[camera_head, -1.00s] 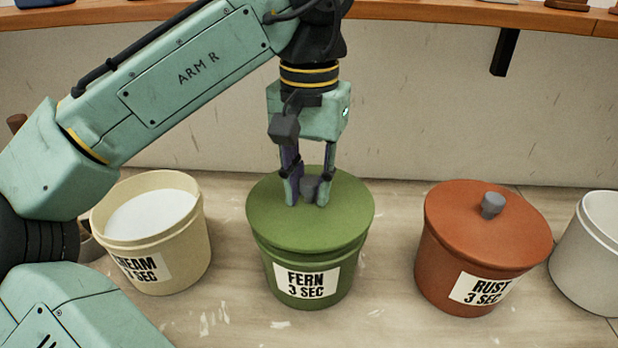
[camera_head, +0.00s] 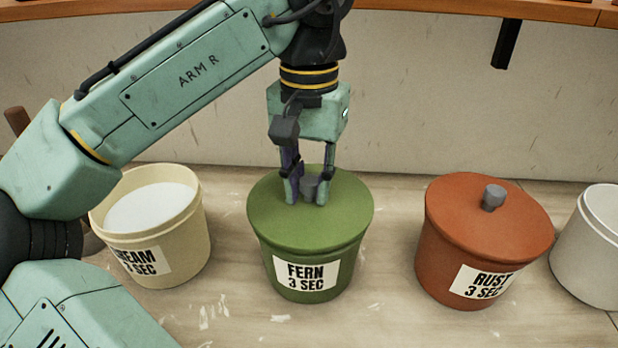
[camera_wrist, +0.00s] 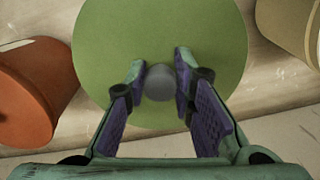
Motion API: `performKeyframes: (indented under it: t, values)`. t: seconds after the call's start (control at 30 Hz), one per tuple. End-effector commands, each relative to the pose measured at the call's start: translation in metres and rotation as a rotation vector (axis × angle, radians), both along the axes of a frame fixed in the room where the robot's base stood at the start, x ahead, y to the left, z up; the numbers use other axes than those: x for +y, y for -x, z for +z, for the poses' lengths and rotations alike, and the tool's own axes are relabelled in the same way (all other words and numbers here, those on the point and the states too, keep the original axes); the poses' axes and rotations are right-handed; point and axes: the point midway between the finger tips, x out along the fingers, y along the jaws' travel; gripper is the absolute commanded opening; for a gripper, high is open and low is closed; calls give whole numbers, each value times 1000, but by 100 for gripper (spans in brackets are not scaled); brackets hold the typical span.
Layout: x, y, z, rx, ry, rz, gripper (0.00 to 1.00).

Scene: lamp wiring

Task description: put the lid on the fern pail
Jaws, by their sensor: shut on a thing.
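The green fern pail (camera_head: 302,262) stands upright on the bench with a label reading "FERN 3 SEC". The green lid (camera_head: 310,225) lies level on the pail's mouth, and no gap shows between lid and rim from this side. My gripper (camera_head: 308,192) points straight down over the lid and is shut on its grey knob (camera_head: 311,186). In the wrist view the knob (camera_wrist: 160,83) sits between the two fingers (camera_wrist: 160,90), with the round green lid (camera_wrist: 205,35) beneath. The far side of the rim is hidden.
The open cream pail (camera_head: 165,245), with white contents, stands to the left, near my arm. The rust pail (camera_head: 455,255) with its lid (camera_head: 488,225) on stands to the right, and a white pail (camera_head: 595,245) stands beyond it. Bare bench (camera_head: 390,310) lies between the pails.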

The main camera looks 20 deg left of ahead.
Motion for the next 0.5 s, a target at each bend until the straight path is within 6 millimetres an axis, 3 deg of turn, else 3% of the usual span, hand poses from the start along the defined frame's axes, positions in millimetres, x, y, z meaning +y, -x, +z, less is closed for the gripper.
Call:
performKeyframes:
  t: [0.13,0.17,0.5]
  values:
    - [0,0,-4,0,0,0,0]
    - [0,0,-4,0,0,0,23]
    - [0,0,-3,0,0,0,46]
